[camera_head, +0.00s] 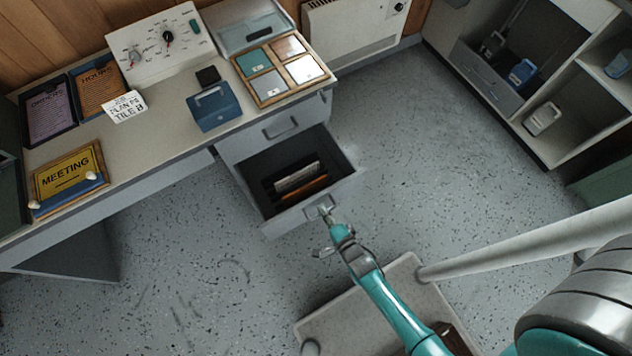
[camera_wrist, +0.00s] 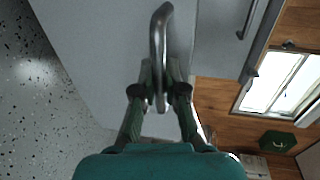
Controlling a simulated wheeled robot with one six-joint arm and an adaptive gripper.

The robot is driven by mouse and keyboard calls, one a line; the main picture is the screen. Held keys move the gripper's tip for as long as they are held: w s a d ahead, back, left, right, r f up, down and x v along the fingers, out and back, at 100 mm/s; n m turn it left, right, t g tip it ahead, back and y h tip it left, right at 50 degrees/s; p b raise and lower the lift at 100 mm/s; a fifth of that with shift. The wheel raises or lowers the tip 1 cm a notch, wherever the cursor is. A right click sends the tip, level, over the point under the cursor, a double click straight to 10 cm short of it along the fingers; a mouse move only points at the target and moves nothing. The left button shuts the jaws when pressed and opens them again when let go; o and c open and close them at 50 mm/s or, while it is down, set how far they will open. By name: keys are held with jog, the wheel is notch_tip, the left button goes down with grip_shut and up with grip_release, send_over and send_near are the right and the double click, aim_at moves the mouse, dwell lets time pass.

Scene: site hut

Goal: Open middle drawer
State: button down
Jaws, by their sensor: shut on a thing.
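The drawer (camera_head: 345,184) below the desk's closed top drawer (camera_head: 272,132) is pulled well out, with its inside showing. A pale item (camera_head: 297,177) and an orange-brown one lie in it. My gripper (camera_head: 327,216) is at the drawer's front face, shut on its metal bar handle (camera_head: 313,209). In the wrist view the curved handle (camera_wrist: 158,32) runs between my two fingers (camera_wrist: 160,85), against the grey drawer front (camera_wrist: 95,45). The fingers hide part of the handle. Any drawer lower down is hidden in the head view.
The desk top (camera_head: 165,125) holds signs, a dial panel (camera_head: 160,45), a blue box (camera_head: 214,107) and a tile tray (camera_head: 325,77). An open shelf unit (camera_head: 555,150) stands at the right. Speckled floor (camera_head: 420,150) is clear between it and the drawer.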

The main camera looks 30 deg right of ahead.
jog(key=f+v, duration=0.1)
jog(key=v, duration=0.6)
jog(key=shift+s+f, duration=0.3)
jog(key=shift+s, duration=0.2)
jog(key=c, duration=1.2)
grip_release()
jog(key=shift+r, duration=0.1)
